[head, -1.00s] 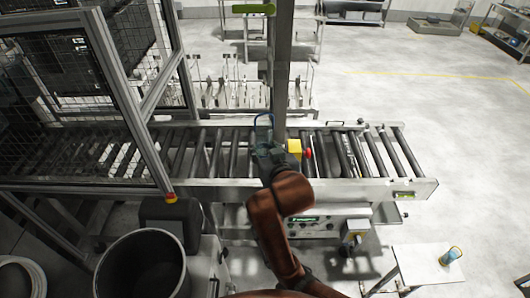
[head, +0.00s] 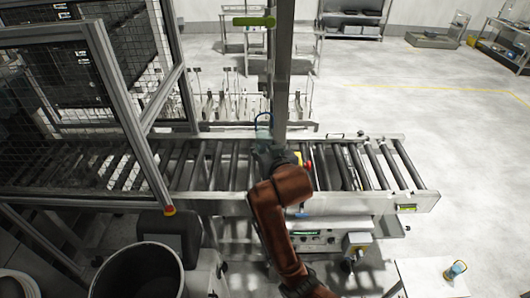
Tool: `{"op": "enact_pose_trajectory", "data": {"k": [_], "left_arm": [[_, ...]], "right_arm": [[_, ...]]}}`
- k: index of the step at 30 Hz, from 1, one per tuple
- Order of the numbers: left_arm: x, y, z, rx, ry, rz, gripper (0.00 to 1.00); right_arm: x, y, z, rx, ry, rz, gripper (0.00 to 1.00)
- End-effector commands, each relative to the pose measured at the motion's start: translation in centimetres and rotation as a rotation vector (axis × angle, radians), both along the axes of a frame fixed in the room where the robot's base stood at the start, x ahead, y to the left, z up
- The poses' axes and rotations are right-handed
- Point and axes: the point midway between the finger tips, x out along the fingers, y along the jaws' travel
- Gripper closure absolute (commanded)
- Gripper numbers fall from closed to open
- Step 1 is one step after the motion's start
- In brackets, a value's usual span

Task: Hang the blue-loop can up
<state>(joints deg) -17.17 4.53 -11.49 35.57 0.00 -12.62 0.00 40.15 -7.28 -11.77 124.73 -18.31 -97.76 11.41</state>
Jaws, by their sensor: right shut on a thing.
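The blue loop (head: 264,119) of a can stands up at the far end of my right gripper (head: 263,138), beside the grey upright post (head: 281,85). My right gripper is shut on the blue-loop can, over the roller conveyor; the can's body is mostly hidden by the gripper and arm. A green bar (head: 254,21) sticks out to the left near the top of the post, farther off than the loop and apart from it. My left gripper is not in view.
The roller conveyor (head: 372,165) runs across the middle, with a red button (head: 307,167) on it. A mesh guard (head: 60,65) stands left. A dark bin (head: 140,270) is at lower left. Another small can (head: 455,270) stands on a white table (head: 425,280) at lower right.

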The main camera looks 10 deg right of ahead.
Motion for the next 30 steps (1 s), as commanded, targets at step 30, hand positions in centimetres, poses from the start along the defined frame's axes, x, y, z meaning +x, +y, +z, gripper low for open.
{"op": "enact_pose_trajectory", "data": {"k": [30], "left_arm": [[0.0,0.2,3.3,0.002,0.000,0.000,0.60]], "right_arm": [[0.0,0.0,6.1,0.000,-0.002,0.001,0.85]]}}
